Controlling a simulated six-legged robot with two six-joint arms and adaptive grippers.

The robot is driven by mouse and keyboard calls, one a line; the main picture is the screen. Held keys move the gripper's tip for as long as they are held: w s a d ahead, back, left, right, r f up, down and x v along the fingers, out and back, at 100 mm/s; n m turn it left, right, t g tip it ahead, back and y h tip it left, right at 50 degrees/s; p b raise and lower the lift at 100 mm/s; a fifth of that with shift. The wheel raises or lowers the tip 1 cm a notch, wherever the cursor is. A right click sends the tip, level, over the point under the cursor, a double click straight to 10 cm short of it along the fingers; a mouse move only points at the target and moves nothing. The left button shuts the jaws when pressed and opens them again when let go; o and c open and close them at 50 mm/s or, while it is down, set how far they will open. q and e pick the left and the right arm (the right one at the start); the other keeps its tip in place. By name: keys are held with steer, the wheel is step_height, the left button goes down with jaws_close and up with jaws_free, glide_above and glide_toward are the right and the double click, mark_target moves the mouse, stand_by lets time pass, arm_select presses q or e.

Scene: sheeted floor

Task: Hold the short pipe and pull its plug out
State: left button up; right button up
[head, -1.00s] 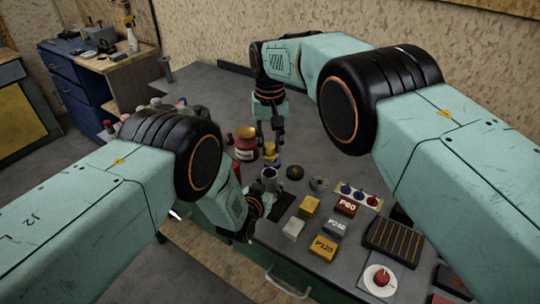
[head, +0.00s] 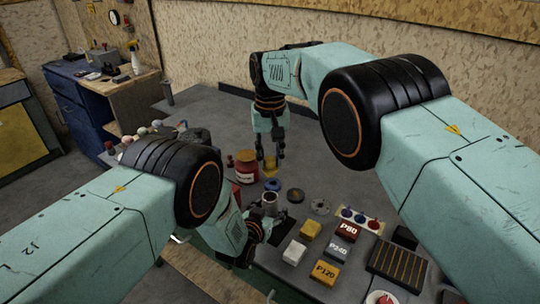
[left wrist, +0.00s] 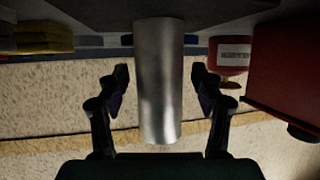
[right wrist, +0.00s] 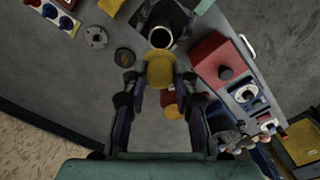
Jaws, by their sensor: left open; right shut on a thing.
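The short pipe (head: 269,199) is a grey metal tube standing upright on a dark pad on the bench. Its top shows open in the head view and the right wrist view (right wrist: 160,37). My left gripper (head: 262,226) is open, with its fingers on either side of the pipe (left wrist: 158,85) and visible gaps in the left wrist view. The plug (right wrist: 160,69) is a round yellow piece. My right gripper (right wrist: 160,82) is shut on it, apart from the pipe; in the head view this gripper (head: 270,157) is above and behind the pipe.
A red can (head: 246,167) stands just behind the pipe. A dark ring (head: 295,195) and a grey disc (head: 320,207) lie to its right. Sanding blocks, including P120 (head: 324,272), lie at the front right. A red box (right wrist: 216,62) stands close to the pipe.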

arm_select(q)
steer(key=shift+s, duration=0.15)
steer(key=v, duration=0.7)
steer(key=shift+s+a, duration=0.15)
